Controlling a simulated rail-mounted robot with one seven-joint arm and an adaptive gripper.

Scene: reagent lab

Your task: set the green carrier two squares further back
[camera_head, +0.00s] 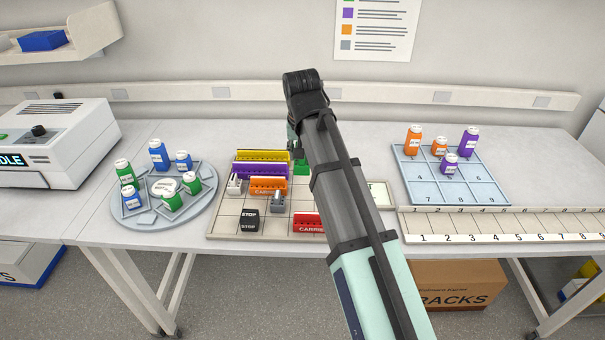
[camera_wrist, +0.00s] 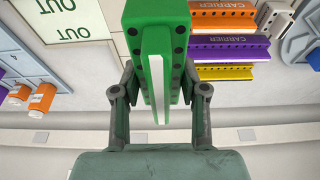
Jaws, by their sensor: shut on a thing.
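The green carrier (camera_wrist: 183,45) is a long block with dark holes along its sides and a pale strip. In the wrist view it stands between the two fingers of my gripper (camera_wrist: 158,98), which is shut on it. In the head view only a small green part (camera_head: 302,167) shows beside my arm, at the back of the gridded board (camera_head: 225,223). My gripper (camera_head: 296,148) is mostly hidden there by my arm. I cannot tell whether the carrier touches the board.
Yellow (camera_head: 262,155), purple (camera_head: 250,170) and orange (camera_head: 267,187) carriers stand left of the green one. A red carrier (camera_head: 308,223), a black STOP block (camera_head: 249,220) and small grey pieces (camera_head: 278,204) are on the board. A bottle carousel (camera_head: 210,205) stands left, a blue numbered tray (camera_head: 480,185) right.

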